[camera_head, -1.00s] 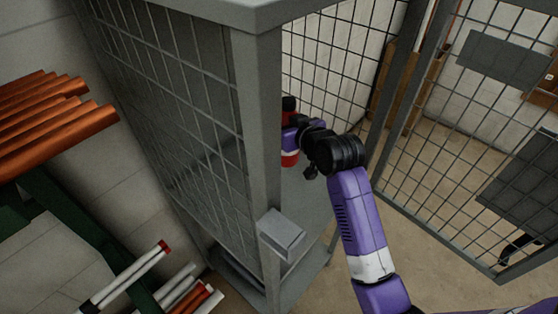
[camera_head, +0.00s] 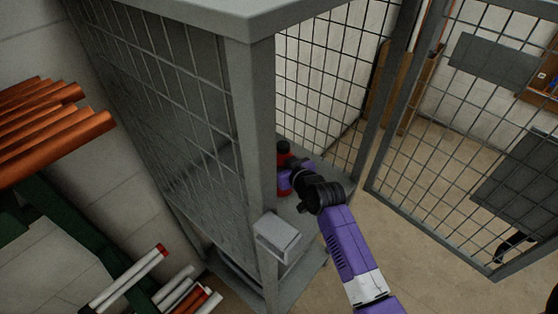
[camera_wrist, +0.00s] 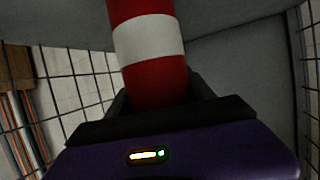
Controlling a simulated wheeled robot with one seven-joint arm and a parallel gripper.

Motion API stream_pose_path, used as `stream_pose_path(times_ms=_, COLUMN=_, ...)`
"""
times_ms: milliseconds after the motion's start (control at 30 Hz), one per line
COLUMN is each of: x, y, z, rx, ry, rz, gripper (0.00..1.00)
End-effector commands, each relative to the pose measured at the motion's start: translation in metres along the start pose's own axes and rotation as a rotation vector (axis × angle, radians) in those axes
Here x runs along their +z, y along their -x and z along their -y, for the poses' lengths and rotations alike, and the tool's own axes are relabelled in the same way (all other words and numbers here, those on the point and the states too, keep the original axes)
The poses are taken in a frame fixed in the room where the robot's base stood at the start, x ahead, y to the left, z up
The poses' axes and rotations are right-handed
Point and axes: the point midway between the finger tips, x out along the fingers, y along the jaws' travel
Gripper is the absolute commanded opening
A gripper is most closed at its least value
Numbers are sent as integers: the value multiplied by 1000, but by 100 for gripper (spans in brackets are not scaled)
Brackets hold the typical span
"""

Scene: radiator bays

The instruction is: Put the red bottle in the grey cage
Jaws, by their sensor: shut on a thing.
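The red bottle (camera_head: 283,160) has a dark cap and is inside the grey cage (camera_head: 262,120), just behind the front corner post, low over the cage floor (camera_head: 230,190). I cannot tell whether its base touches the floor. In the wrist view the red bottle (camera_wrist: 150,45) with its white band stands between the fingers. My gripper (camera_head: 290,178) reaches in through the open front and is shut on the bottle; the fingers are partly hidden in the head view. The wrist view shows my gripper (camera_wrist: 158,98) at the bottle's side.
The cage's mesh door (camera_head: 460,150) stands open at the right. A grey box (camera_head: 277,236) is fixed on the corner post beside my arm. Orange pipes (camera_head: 50,130) lie on a green rack at the left, with several white and red tubes (camera_head: 130,275) below.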

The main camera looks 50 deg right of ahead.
Motion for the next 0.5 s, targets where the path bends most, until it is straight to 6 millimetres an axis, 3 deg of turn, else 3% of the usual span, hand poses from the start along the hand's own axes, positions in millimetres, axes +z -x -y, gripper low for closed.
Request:
stream_pose_path(times_ms=300, x=1, y=-1, z=0, rx=0, ry=0, rz=-4, gripper=0)
stream_pose_path(times_ms=333, x=3, y=-1, z=0, rx=0, ry=0, rz=0, gripper=64)
stream_pose_path(times_ms=433, x=2, y=-1, z=0, rx=0, ry=0, rz=0, gripper=83)
stream_pose_path(times_ms=500, x=2, y=-1, z=0, rx=0, ry=0, rz=0, gripper=84)
